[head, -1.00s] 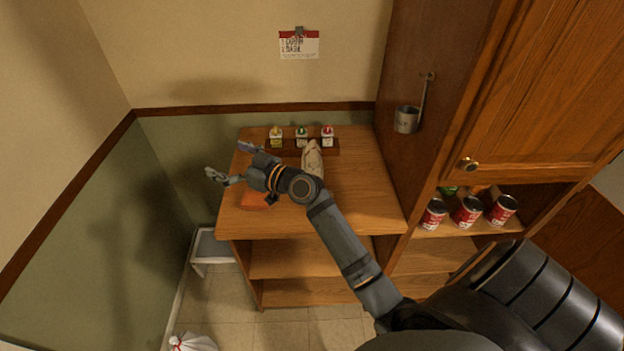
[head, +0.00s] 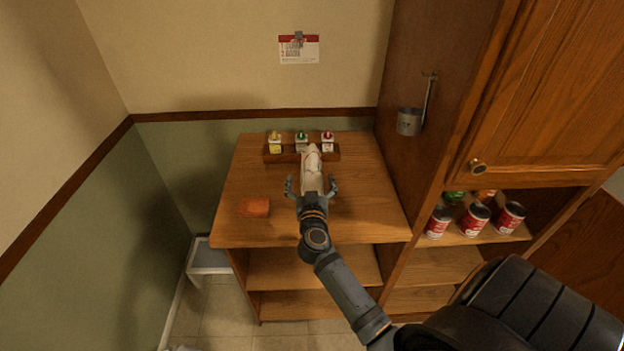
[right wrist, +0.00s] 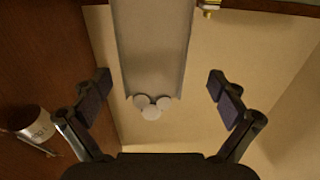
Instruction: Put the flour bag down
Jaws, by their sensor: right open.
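My right gripper (head: 311,187) is open, with one finger to each side of the bag's near part in the head view. In the right wrist view, a pale grey long shape that looks like the bag (right wrist: 152,50) comes down from the top between the open fingers (right wrist: 160,85). Gaps show on both sides, so neither finger appears to touch it. Light discs show at its end. My left gripper is out of view.
The cabinet side (head: 405,70) with a hanging metal cup (head: 409,121) bounds the right. Red cans (head: 474,217) sit on its shelf.

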